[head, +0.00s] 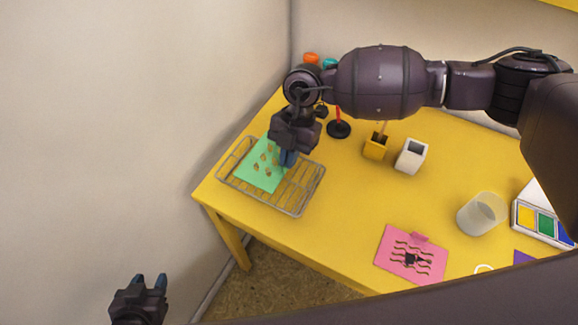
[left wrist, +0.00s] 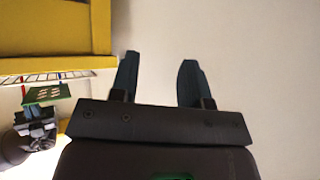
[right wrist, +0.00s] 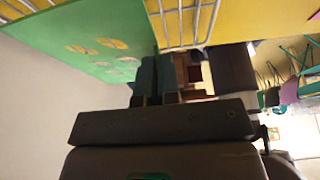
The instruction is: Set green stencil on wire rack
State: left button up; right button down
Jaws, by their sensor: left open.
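The green stencil (head: 262,165), a flat sheet with several tan cut-outs, is over the left part of the wire rack (head: 305,192). My right gripper (head: 288,158) is at the stencil's right edge, its fingers close together on it. The right wrist view shows the stencil (right wrist: 100,40) beside the fingers (right wrist: 157,78). In the left wrist view, the stencil (left wrist: 48,92) appears a little apart from the rack (left wrist: 60,77). My left gripper (head: 150,281) is open and empty, off the table at lower left; its fingers also show in the left wrist view (left wrist: 157,82).
On the yellow table (head: 350,205) are a pink stencil (head: 400,265), a clear cup (head: 482,214), a white holder (head: 411,156), a yellow holder (head: 375,148), a stamp on a black base (head: 338,129) and an inkpad tray (head: 540,222). The table's middle is clear.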

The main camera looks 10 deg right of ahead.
aim_at(289, 177)
notch_tip(289, 177, down, 4)
jog(key=shift+f+b, duration=0.2)
jog(key=shift+b, duration=0.2)
jog(key=c, duration=1.3)
grip_release()
jog(key=shift+c, duration=0.2)
